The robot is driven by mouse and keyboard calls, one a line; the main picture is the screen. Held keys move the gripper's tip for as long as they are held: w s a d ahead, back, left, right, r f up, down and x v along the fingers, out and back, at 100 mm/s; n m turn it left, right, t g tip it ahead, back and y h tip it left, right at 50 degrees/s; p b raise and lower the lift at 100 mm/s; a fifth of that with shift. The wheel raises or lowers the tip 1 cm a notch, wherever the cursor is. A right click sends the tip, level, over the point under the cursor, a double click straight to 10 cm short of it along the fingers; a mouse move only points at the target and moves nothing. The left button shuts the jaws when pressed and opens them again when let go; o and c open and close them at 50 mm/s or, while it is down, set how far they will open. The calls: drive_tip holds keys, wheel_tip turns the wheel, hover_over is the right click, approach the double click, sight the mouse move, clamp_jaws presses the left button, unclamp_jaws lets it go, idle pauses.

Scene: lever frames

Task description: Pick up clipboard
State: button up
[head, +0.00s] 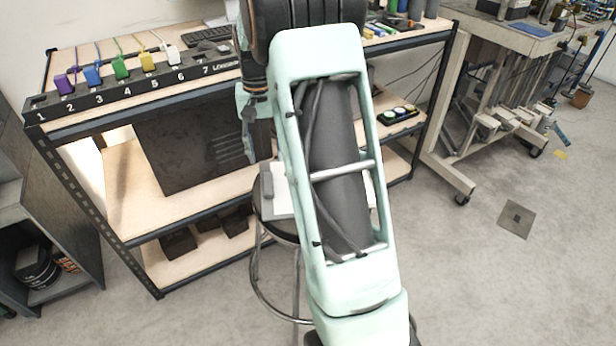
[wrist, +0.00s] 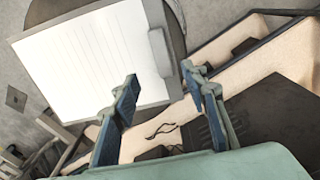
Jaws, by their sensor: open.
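The clipboard (wrist: 85,60) lies on a round stool seat in the wrist view. It holds white lined paper and has a grey clip (wrist: 160,52) at its right edge. In the head view, part of the clipboard (head: 279,192) shows beside my arm, which hides much of it. My gripper (wrist: 158,75) is open and empty. Its two blue fingers appear around the clip edge in the picture, one on each side; I cannot tell the height between them and the clipboard. In the head view my arm hides most of the gripper.
The stool (head: 257,268) stands in front of a shelved workbench (head: 190,205). A rail with numbered slots and coloured tags (head: 110,92) runs along the bench top. A dark panel (head: 190,150) leans under it. A second bench (head: 500,35) stands right.

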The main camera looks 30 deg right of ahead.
sight(268, 183)
drive_tip(key=f+b, duration=0.1)
drive_tip(key=f, duration=0.4)
drive_tip(key=f+b, duration=0.1)
drive_tip(key=f, duration=0.3)
drive_tip(key=shift+a+f, duration=0.2)
drive_tip(key=shift+f, duration=0.15)
drive_tip(key=shift+r, duration=0.1)
clamp_jaws()
